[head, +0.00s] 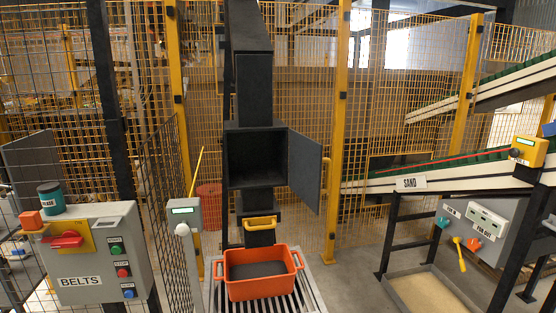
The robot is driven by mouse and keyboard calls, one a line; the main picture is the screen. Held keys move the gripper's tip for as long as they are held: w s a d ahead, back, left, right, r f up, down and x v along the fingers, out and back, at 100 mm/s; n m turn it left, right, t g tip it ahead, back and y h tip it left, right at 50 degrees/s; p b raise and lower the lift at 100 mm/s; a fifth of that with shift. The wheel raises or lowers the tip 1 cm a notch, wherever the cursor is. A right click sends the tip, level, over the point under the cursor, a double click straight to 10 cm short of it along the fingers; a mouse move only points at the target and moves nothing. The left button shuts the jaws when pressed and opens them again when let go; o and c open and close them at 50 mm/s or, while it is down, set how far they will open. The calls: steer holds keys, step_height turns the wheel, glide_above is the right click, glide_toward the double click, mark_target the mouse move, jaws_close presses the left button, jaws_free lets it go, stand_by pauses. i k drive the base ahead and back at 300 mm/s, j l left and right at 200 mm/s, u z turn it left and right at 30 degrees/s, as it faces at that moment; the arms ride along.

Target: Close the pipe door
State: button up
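The dark grey pipe (255,88) stands upright in the middle of the head view. A square box section in it has an open front, and its inside (256,158) is dark and looks empty. The pipe door (306,168) is a flat grey panel at the right side of this opening. It stands swung open, out to the right. A yellow handle (326,178) shows at the door's right edge. My gripper is not in view.
An orange crate (262,287) sits on a slatted grate below the pipe, under a yellow handle (260,223). A grey BELTS box (92,255) stands at left. A SAND sign (410,183), a control panel (480,232) and conveyors are at right. Yellow mesh fencing stands behind.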

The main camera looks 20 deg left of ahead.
mark_target(306, 159)
steer(key=i+l+u, duration=0.15)
steer(key=i+u, duration=0.25)
steer(key=i+l+u, duration=0.2)
steer(key=u, duration=0.25)
steer(key=i+l+u, duration=0.25)
steer(key=u, duration=0.15)
steer(key=i+l+u, duration=0.15)
steer(key=l+u, duration=0.3)
